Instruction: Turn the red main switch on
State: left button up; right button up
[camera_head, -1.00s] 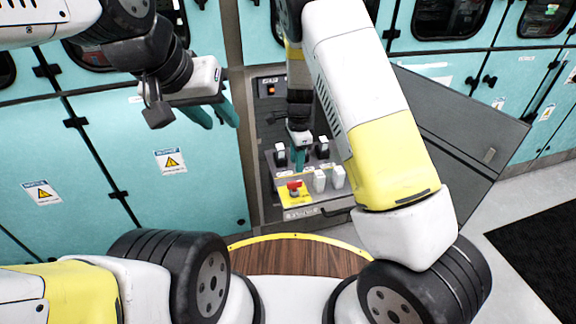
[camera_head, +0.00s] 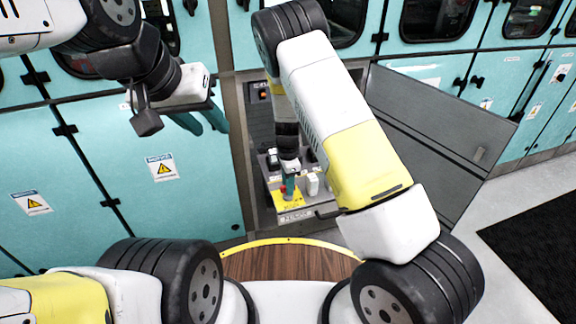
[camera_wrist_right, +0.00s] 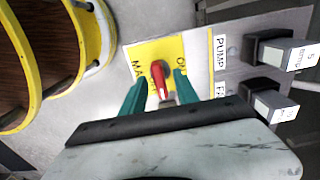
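The red main switch (camera_wrist_right: 158,82) sits on a yellow plate (camera_wrist_right: 139,53) marked with partly hidden lettering. In the head view the switch (camera_head: 283,190) is partly covered by my right gripper (camera_head: 289,184). In the right wrist view my right gripper (camera_wrist_right: 157,90) has its two teal fingers apart, one on each side of the red handle. The handle lies between the fingers; I cannot tell whether they touch it. My left gripper (camera_head: 207,122) hangs in front of the teal cabinets, its fingers apart and empty.
Dark module switches with pale handles (camera_wrist_right: 275,104) stand beside the yellow plate, near labels reading PUMP and FA. The grey panel door (camera_head: 440,130) stands open at right. A rounded wooden top with yellow edge (camera_head: 290,262) is in front of the panel.

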grip_shut()
jog(key=shift+n, duration=0.3)
jog(key=n, duration=0.3)
jog(key=shift+n, duration=0.3)
jog(key=n, duration=0.4)
jog(key=shift+n, duration=0.3)
jog(key=n, duration=0.9)
